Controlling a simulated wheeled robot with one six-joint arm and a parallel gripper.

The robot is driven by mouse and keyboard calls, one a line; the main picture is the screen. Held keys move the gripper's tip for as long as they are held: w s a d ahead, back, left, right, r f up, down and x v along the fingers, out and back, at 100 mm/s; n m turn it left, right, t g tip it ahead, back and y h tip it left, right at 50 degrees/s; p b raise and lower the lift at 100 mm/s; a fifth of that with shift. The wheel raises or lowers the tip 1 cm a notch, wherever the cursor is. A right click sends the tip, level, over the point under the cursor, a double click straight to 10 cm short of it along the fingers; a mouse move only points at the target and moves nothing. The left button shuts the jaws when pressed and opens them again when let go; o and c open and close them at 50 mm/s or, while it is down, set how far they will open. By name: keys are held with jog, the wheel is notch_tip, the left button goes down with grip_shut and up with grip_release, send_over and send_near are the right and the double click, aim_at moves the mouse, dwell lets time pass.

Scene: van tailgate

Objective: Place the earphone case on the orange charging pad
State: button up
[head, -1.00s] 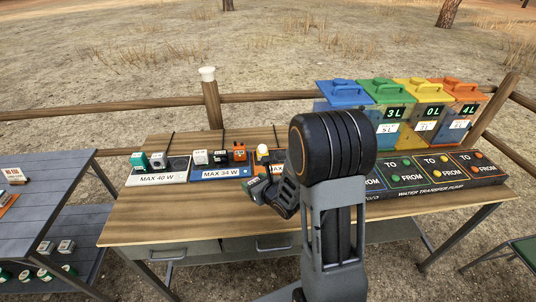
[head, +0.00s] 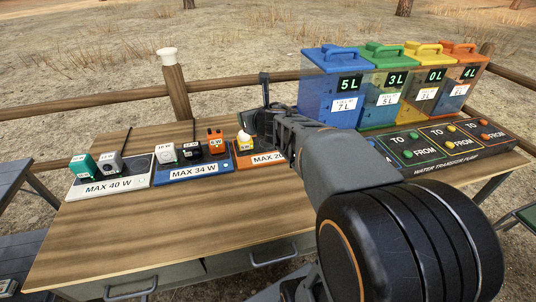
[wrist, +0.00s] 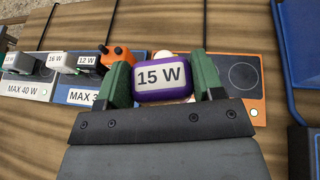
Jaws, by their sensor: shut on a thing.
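The purple earphone case (wrist: 161,78), labelled 15 W, sits between the green fingertips of my gripper (wrist: 162,80) in the wrist view. My gripper is shut on it. The orange charging pad (wrist: 256,108) lies beyond the case, with a bare dark round spot to its right. The case overlaps the pad's left part in this view; I cannot tell the gap between them. In the head view the orange pad (head: 243,163) is partly covered by my arm, and the case is hidden. A white and yellow device (head: 245,142) stands on the pad's left part.
Left of the orange pad are a blue pad (head: 180,175), marked MAX 34 W, and a white pad (head: 100,189), marked MAX 40 W, both carrying devices. Water tanks (head: 330,85) and a transfer-pump panel (head: 445,150) stand to the right. The bench front (head: 160,225) is clear.

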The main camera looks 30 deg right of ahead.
jog(key=shift+s+d+r+m+h, duration=0.2)
jog(key=shift+d+m+h, duration=0.1)
jog(key=shift+d+h, duration=0.1)
jog(key=shift+s+d+r+m+h, duration=0.1)
jog(key=shift+d+r+m+h, duration=0.05)
jog(key=shift+d+m+h, duration=0.45)
jog(key=shift+d, duration=0.05)
jog(key=shift+h, duration=0.3)
jog(key=w+d+f+b, duration=0.1)
jog(key=d+f, duration=0.2)
jog(key=d, duration=0.1)
jog(key=w+d+f+b, duration=0.1)
jog(key=d+f, duration=0.2)
jog(key=d, duration=0.1)
jog(key=w+d+f+b, duration=0.1)
jog(key=d+f+b, duration=0.1)
jog(key=d+f, duration=0.1)
jog(key=shift+w+d, duration=0.35)
jog(key=shift+d, duration=0.45)
jog(key=shift+w+d+f, duration=0.1)
jog(key=shift+d+f, duration=0.15)
jog(key=shift+w+d+f+b, duration=0.1)
jog(key=shift+d+f+b, duration=0.05)
jog(key=shift+f+b, duration=0.4)
jog(key=shift+d+f+b, duration=0.15)
jog(key=shift+f+b, duration=0.15)
jog(key=shift+f, duration=0.4)
jog(key=shift+f+b, duration=0.3)
jog(key=shift+f, duration=0.25)
jog(key=shift+f, duration=0.15)
